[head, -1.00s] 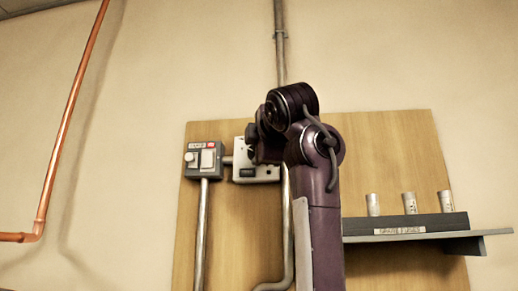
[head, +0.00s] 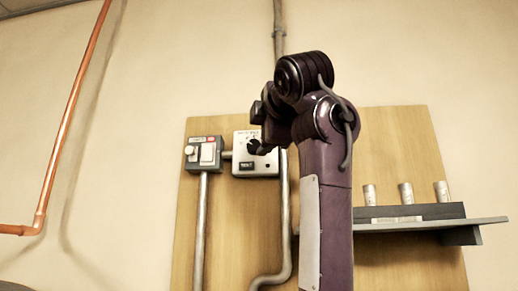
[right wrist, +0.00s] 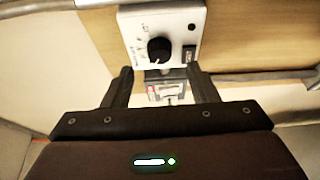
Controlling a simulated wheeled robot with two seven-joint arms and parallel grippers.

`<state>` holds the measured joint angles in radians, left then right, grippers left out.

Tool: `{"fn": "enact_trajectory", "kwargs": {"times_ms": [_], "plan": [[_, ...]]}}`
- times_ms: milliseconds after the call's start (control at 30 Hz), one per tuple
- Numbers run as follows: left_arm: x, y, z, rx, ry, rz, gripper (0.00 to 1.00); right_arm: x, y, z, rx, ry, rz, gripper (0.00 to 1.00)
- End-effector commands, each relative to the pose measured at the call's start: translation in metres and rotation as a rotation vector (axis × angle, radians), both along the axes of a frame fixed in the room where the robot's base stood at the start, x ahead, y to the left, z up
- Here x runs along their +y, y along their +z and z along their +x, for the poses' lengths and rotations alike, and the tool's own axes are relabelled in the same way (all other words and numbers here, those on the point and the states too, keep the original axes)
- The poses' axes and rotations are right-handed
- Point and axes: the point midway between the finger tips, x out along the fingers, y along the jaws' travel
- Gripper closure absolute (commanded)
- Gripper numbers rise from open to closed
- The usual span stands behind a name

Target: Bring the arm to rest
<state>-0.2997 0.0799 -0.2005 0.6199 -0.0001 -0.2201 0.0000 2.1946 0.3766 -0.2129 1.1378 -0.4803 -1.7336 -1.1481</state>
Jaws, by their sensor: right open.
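My right arm (head: 325,185) rises from the bottom of the head view and bends at the top toward the wall. The white box also shows in the head view (head: 243,170), left of the arm. My left gripper is not in view.
A wooden board (head: 395,130) on the wall carries a grey switch box (head: 204,154) and conduit (head: 284,215). A shelf (head: 400,226) at right holds a labelled block (head: 440,211) with several silver fuses (head: 405,193). A copper pipe (head: 70,115) runs down the left wall.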

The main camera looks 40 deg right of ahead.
Motion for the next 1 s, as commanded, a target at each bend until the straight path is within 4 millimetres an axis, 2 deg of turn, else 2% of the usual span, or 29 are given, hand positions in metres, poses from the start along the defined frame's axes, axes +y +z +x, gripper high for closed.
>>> {"fn": "enact_trajectory", "kwargs": {"times_ms": [33,200,767,867,967,1000], "plan": [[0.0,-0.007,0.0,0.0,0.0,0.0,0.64,0.004,-0.002,-0.007,-0.003,0.001,-0.001,0.47],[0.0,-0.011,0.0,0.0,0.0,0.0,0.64,0.011,-0.001,-0.019,-0.001,0.001,0.0,0.47],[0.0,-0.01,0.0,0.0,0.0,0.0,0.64,0.012,0.0,-0.02,0.0,0.0,-0.001,0.47],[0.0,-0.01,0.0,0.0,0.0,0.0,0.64,0.013,-0.004,-0.014,0.006,0.002,0.002,0.47],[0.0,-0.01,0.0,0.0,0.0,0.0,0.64,0.02,-0.021,0.011,0.025,0.009,0.016,0.47],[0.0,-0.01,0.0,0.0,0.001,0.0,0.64,0.024,-0.033,0.026,0.036,0.013,0.026,0.47]]}}
